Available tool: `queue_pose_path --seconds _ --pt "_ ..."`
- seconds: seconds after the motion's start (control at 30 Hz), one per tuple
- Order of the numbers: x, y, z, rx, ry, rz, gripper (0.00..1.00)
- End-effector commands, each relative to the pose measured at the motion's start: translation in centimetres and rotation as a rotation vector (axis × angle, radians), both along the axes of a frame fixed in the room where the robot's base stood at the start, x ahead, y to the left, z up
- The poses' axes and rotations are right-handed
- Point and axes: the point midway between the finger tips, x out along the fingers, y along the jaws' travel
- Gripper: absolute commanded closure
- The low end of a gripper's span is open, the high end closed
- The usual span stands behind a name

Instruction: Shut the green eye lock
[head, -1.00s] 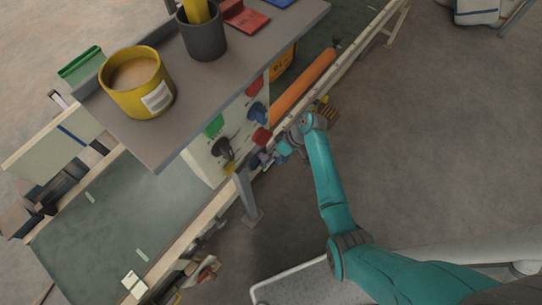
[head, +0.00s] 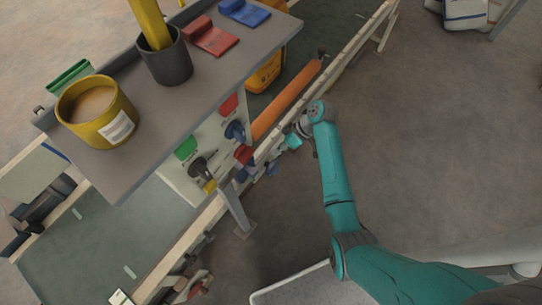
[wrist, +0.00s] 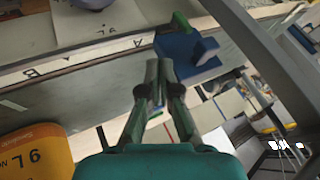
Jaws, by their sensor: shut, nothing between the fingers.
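A white panel (head: 174,180) under the grey shelf carries a green piece (head: 187,146), which looks like the green eye lock. Whether it is open or shut is too small to tell. A dark handle (head: 203,166) sits just below it, and red and blue pieces are to its right. My gripper (wrist: 158,65) is shut and empty in the wrist view. Its tips are just left of a blue block (wrist: 183,52) with a small green part (wrist: 181,22) above it. In the head view my arm reaches the conveyor's near rail, right of the panel; the fingertips are unclear there.
The grey shelf (head: 160,120) overhangs the panel and holds a yellow tub (head: 97,112), a dark cup (head: 166,62), and red (head: 211,37) and blue (head: 244,12) pieces. A green item (head: 70,78) is behind the tub. An orange roller (head: 287,101) lies along the conveyor.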

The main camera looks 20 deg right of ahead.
Motion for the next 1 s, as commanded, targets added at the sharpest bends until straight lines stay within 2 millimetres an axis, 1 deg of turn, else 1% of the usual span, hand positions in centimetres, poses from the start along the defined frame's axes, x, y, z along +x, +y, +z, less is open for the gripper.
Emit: queue_pose_path --seconds 0.03,0.2,0.57,0.67,0.8,1.0 --pt "0.0 -0.4 0.5 -0.001 -0.002 -0.001 1.00" --pt "-0.1 -1.2 1.5 -0.001 0.000 0.000 1.00" --pt "-0.2 -1.3 1.7 0.000 0.000 0.000 1.00" --pt "-0.1 -1.4 1.3 0.001 0.001 0.000 1.00" --pt "0.1 -1.7 -0.2 0.002 0.001 0.001 1.00" --pt "0.1 -1.8 -0.3 0.002 -0.001 0.002 1.00"
